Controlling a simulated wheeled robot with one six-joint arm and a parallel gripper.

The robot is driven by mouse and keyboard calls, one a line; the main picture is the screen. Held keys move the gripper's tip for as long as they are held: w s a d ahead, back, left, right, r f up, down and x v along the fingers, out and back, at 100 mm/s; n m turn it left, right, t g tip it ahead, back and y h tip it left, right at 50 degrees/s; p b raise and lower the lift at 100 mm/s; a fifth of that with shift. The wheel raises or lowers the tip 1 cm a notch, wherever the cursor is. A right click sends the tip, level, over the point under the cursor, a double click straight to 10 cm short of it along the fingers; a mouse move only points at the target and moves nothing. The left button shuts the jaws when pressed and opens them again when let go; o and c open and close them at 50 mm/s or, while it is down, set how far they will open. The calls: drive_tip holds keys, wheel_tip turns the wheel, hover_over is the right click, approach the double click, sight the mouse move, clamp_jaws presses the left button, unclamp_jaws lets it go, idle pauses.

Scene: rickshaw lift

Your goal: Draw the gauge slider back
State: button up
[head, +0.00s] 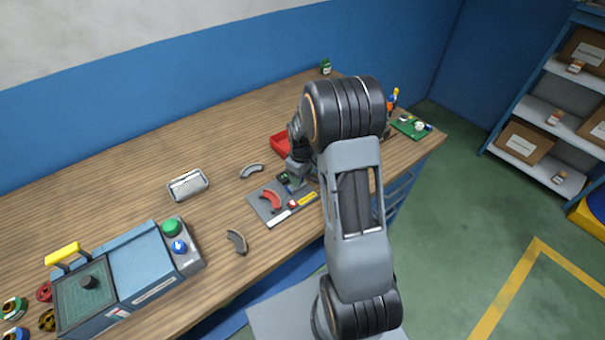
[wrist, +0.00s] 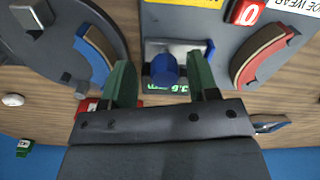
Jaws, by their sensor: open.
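The gauge slider shows in the wrist view as a blue knob (wrist: 165,70) in front of a pale metal block. A small display with green digits (wrist: 168,88) sits just below it. My gripper (wrist: 161,64) is open, with one green finger on each side of the knob. Gaps show on both sides, and I see no clear contact. In the head view the grey gauge plate (head: 262,213) lies on the bench with a red curved shoe (head: 270,200) on it. My gripper (head: 296,183) is over the plate's far end; my arm partly hides it.
Loose curved shoes (head: 237,242) lie beside the plate. A metal tray (head: 187,185), a red bin (head: 280,145) and a blue machine with green and blue buttons (head: 140,265) are also on the bench. The wrist view shows a round grey part with a blue-edged shoe (wrist: 92,55).

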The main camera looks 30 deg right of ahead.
wheel_tip(320, 180, up, 14)
drive_tip(key=b, duration=0.1)
idle(0.5)
drive_tip(key=shift+f, duration=0.1)
idle(0.4)
